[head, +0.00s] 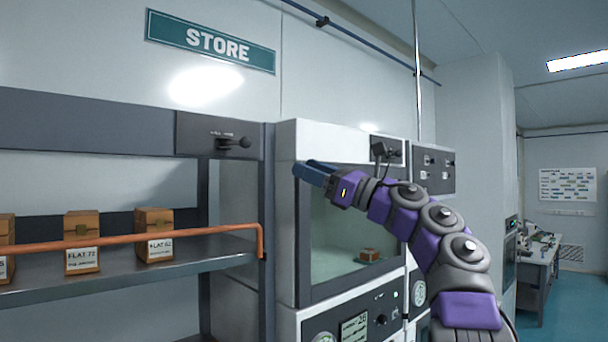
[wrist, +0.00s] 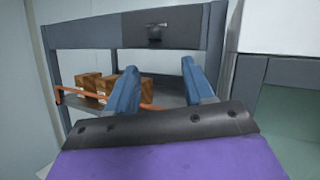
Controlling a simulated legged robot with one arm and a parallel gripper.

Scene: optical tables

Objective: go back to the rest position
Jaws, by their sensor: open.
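My gripper (head: 312,174) is at the end of my purple and grey arm, raised in front of the white cabinet with a glass window. In the wrist view its two blue fingers (wrist: 160,85) are apart, with nothing between them. Behind them are the shelf unit and its boxes, at a distance. The arm reaches in from the lower right of the head view.
A shelf (head: 120,275) at left holds several brown boxes (head: 155,220) behind an orange rail (head: 140,238). The white cabinet (head: 300,145) has a small brown box (head: 369,254) inside. A bench (head: 537,265) stands far right, with clear teal floor (head: 580,300) beside it.

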